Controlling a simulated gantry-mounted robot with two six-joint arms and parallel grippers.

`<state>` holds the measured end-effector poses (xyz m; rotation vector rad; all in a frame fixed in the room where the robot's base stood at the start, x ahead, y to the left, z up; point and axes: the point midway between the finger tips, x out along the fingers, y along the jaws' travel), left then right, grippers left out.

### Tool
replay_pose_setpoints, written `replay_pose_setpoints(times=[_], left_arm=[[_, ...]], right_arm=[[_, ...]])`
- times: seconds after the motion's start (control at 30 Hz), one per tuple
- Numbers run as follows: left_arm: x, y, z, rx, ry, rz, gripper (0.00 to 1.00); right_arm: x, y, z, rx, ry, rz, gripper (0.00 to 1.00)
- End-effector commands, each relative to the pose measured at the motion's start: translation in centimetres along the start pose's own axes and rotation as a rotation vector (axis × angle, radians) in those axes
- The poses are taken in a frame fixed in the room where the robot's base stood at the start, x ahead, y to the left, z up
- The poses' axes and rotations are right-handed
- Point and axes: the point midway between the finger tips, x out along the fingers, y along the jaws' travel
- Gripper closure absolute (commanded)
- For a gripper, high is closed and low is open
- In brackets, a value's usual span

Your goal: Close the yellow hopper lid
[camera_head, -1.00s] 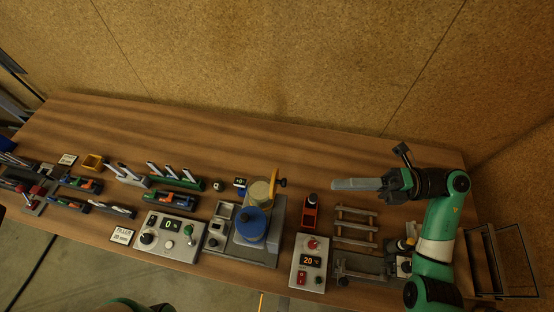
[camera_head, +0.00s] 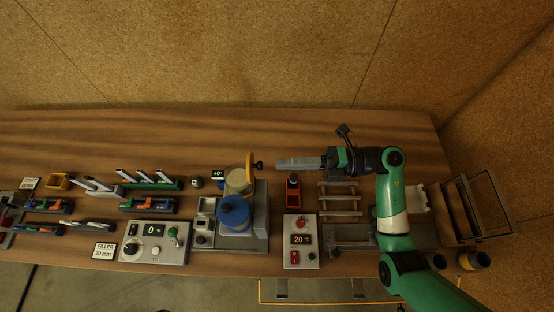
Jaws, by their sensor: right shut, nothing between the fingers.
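The yellow hopper lid (camera_head: 250,163) stands upright, open, at the back of a pale round hopper (camera_head: 238,183). A dark knob sticks out from the lid's right side. A blue round container (camera_head: 234,212) stands in front of the hopper on the same grey base (camera_head: 262,215). My right gripper (camera_head: 282,163) is shut and empty. Its fingers point left, with the tips a short way to the right of the lid's knob; in this view I cannot tell their height. My left gripper is not in view.
A control box (camera_head: 153,244) reading 0 stands left of the hopper. The table's back strip is clear.

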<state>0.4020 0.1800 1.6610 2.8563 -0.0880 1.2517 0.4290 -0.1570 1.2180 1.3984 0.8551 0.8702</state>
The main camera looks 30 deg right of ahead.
Motion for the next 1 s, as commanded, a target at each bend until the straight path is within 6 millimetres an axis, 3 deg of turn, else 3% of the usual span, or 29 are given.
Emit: replay_pose_setpoints(times=[0.1, 0.23, 0.63, 1.0], left_arm=[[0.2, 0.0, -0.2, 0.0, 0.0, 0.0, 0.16], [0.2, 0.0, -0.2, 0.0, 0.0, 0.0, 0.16], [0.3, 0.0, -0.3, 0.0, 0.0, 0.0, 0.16], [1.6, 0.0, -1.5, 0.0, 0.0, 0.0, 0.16]], right_arm=[[1.7, 0.0, -0.1, 0.0, 0.003, 0.0, 1.0], [2.5, 0.0, -0.1, -0.001, 0.001, 0.0, 1.0], [2.7, 0.1, 0.0, 0.0, 0.0, -0.002, 1.0], [3.0, 0.5, 0.0, 0.003, 0.001, -0.057, 1.0]])
